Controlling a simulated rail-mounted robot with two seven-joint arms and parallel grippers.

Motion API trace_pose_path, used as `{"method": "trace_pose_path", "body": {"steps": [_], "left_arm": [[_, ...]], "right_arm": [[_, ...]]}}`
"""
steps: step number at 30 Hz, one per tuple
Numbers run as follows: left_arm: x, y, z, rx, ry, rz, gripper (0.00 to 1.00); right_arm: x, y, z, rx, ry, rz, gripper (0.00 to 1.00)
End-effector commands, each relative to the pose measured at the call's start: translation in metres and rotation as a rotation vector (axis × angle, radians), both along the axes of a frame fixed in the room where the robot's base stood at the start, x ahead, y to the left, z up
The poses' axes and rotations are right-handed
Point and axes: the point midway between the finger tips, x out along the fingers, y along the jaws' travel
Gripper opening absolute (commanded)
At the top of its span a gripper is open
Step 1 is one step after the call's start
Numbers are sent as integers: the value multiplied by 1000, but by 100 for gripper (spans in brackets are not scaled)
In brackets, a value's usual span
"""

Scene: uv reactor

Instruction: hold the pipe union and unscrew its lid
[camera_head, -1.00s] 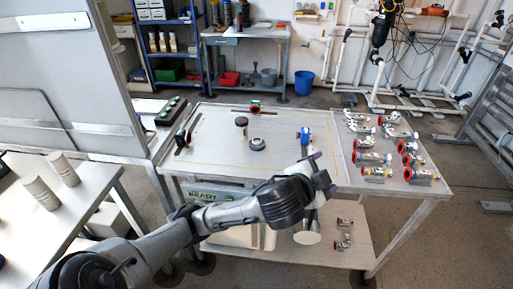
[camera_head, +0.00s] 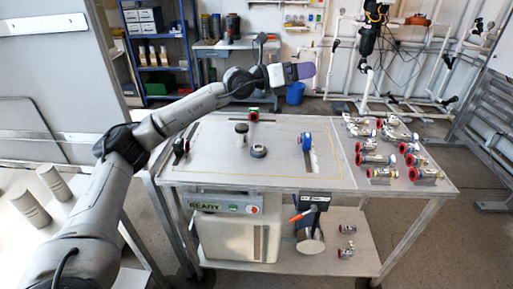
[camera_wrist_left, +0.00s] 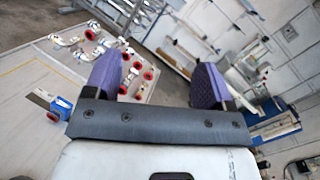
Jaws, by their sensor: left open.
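Several metal pipe fittings with red and yellow ends (camera_head: 375,160) lie in rows on the right part of the table (camera_head: 215,178). I cannot tell which piece is the pipe union. A dark-topped upright cylinder (camera_head: 241,133) and a low dark ring (camera_head: 258,151) stand mid-table. My left gripper (camera_head: 304,71) is raised above the table's far side, pointing right, apart from all these pieces. In the left wrist view its purple fingers (camera_wrist_left: 157,72) are spread, with nothing between them. Fittings (camera_wrist_left: 92,42) show beyond the left finger. My right gripper is not in view.
A blue upright piece (camera_head: 306,142) stands right of mid-table. A dark bracket with an orange handle (camera_head: 312,202) is at the front edge. A white panel (camera_head: 50,70) rises at the left. The table's front middle is clear.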

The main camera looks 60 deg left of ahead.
Motion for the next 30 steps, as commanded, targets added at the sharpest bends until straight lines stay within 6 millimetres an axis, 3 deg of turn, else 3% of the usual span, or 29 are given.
{"method": "trace_pose_path", "body": {"steps": [3, 6, 12, 21, 26, 30], "left_arm": [[4, 27, -55, 139, 273, 61, 77], [-4, 52, -93, 230, 500, 129, 77], [-40, 89, -144, 334, 897, 265, 77], [-86, 104, -171, 336, 1240, 366, 77], [-89, 106, -182, 304, 1284, 390, 77], [-81, 109, -204, 298, 1283, 393, 77]], "right_arm": [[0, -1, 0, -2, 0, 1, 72], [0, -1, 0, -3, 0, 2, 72], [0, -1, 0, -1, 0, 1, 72], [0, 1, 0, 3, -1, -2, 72], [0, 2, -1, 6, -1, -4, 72], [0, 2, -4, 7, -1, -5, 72]]}}
